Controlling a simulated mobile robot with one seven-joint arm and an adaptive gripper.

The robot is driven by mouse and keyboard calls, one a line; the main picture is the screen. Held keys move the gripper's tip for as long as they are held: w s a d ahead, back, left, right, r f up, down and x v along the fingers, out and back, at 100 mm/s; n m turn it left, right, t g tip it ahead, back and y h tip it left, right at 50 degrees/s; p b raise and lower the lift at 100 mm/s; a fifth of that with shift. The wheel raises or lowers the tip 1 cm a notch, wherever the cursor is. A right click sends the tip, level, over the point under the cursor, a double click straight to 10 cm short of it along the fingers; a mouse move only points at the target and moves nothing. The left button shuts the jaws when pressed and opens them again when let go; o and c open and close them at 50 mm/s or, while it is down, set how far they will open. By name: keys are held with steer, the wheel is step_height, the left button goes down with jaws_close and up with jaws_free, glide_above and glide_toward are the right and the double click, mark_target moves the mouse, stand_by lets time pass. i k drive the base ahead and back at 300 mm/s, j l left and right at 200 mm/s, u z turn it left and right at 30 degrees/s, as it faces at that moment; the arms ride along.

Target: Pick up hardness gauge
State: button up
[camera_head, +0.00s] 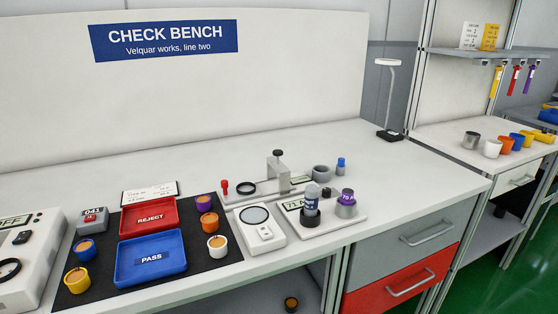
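The thing that looks most like the hardness gauge is a pale grey upright cylinder with a dark blue band (311,198). It stands in a black round holder (310,217) on a white base plate (345,222), right of the bench's middle and near the front edge. A small display reading about 71 (292,204) lies beside it on the left. A metal block with a purple top marked 70 (345,206) stands close on its right. My gripper is not in view.
A white device with a round window (257,230) sits just left. A black mat (219,256) holds red (140,231) and blue (134,270) trays and several coloured cups.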

mark_target(310, 207)
steer(key=i+l+u, duration=0.25)
steer(key=l+u, duration=0.25)
steer(key=l, duration=0.15)
steer(key=i+l+u, duration=0.25)
steer(key=l, duration=0.15)
steer(key=l+u, duration=0.2)
steer(key=l, duration=0.15)
steer(key=k+l+u, duration=0.3)
steer(key=u, duration=0.15)
steer(key=i+j+z, duration=0.1)
steer(key=i, duration=0.3)
steer(key=k+l+z, duration=0.1)
